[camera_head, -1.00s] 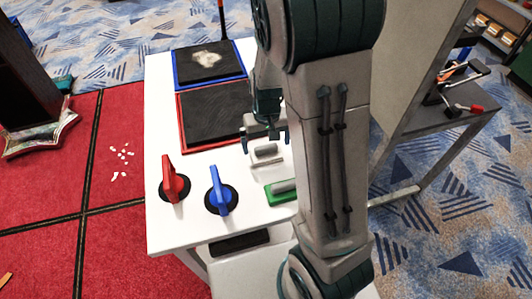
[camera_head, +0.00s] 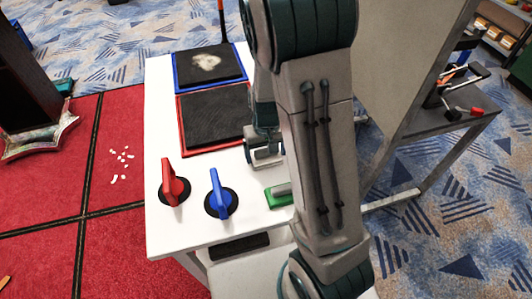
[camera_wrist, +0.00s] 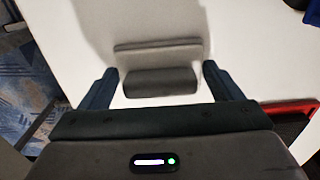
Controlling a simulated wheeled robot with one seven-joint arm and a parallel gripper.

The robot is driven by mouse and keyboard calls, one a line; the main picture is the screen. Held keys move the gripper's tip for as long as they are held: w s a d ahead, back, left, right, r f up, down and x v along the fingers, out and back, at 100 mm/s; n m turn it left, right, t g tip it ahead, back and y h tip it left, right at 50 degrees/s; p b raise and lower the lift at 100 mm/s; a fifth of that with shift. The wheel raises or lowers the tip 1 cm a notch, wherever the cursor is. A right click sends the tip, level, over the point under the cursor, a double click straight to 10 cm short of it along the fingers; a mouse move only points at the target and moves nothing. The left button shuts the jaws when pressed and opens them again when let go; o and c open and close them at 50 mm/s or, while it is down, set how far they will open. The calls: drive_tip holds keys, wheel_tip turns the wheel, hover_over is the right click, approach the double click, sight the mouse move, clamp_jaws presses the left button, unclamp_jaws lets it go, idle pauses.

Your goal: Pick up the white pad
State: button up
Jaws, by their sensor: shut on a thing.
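The white pad (camera_head: 266,161), with a grey handle, lies on the white table behind the green pad. My gripper (camera_head: 264,140) is down at this pad, and my arm hides part of both. In the wrist view my gripper (camera_wrist: 160,78) has one finger at each end of the grey handle of the white pad (camera_wrist: 160,82) and is shut on it. I cannot tell any gap between the pad and the table.
A green pad (camera_head: 278,201) with a grey handle lies close in front. A red knob (camera_head: 173,184) and a blue knob (camera_head: 220,194) stand to the left. Behind are a red-framed black panel (camera_head: 212,115) and a blue-framed one (camera_head: 208,64) with a pale smudge.

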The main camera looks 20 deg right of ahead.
sight(266, 149)
drive_tip(key=shift+r, duration=0.55)
wheel_tip(266, 149, up, 3)
drive_tip(key=shift+f, duration=0.15)
drive_tip(key=s+a+r, duration=0.7)
drive_tip(key=a, duration=0.2)
drive_tip(key=shift+s+p, duration=0.35)
drive_tip(key=shift+p, duration=0.1)
drive_tip(key=shift+d, duration=0.1)
drive_tip(key=o, duration=0.4)
drive_tip(key=shift+c, duration=1.4)
